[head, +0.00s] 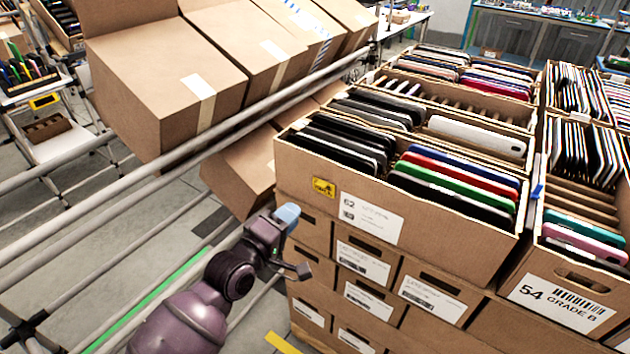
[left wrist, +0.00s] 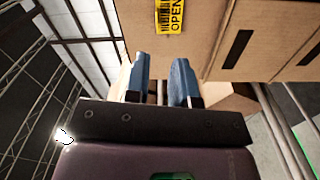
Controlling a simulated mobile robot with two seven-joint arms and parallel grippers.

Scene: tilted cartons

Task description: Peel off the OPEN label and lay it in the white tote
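The OPEN label (head: 323,187) is a small yellow sticker on the front face of an open carton (head: 290,165) filled with several phone-like devices. In the left wrist view the label (left wrist: 172,16) shows at the top edge, partly cut off, flat on the brown cardboard. My left gripper (head: 288,215) is below and left of the label, in front of the carton stack. In the left wrist view its two blue fingers (left wrist: 160,80) stand apart with nothing between them. My right gripper is not in view. I cannot make out the white tote in either view.
Closed cartons (head: 165,90) lean on a tilted rail rack (head: 270,105) at upper left. More open cartons of devices (head: 570,260) stand at right, on stacked boxes (head: 375,275). A cart (head: 70,145) is at far left. Grey floor (head: 175,215) shows between rack rails and stack.

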